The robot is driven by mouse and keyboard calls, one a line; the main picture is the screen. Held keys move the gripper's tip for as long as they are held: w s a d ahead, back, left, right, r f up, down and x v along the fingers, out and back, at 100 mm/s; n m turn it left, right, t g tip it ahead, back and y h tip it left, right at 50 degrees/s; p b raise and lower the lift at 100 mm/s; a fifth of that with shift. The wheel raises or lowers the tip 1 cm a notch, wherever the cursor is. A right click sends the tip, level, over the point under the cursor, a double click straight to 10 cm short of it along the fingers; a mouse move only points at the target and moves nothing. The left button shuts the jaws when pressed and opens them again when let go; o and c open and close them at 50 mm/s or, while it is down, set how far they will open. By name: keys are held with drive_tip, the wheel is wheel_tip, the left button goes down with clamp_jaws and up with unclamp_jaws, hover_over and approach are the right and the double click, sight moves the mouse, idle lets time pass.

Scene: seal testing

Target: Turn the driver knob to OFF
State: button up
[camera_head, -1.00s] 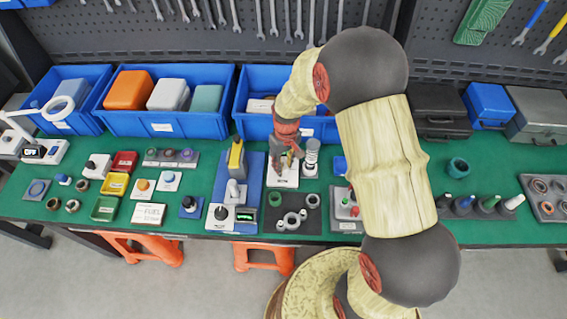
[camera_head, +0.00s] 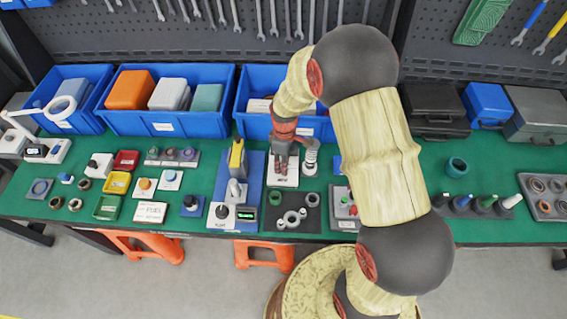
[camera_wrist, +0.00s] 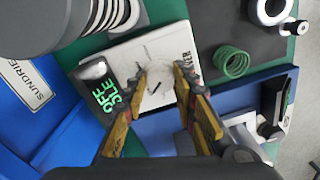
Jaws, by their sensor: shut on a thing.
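A black display (camera_wrist: 106,94) beside the knob shows green letters, apparently "OFF" with "SLE" alongside.
A ringed white post (camera_head: 311,160) stands close right of my gripper. A blue stand with a yellow-topped device (camera_head: 236,158) is to the left. A dark mat with rings (camera_head: 303,222) lies in front. Blue bins (camera_head: 318,126) stand behind.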

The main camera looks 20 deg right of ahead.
idle(0.4)
drive_tip(key=o, duration=1.2)
drive_tip(key=shift+c, duration=0.2)
wheel_tip(320, 180, up, 12)
drive_tip(key=shift+w+d, duration=0.2)
drive_tip(key=shift+w, duration=0.05)
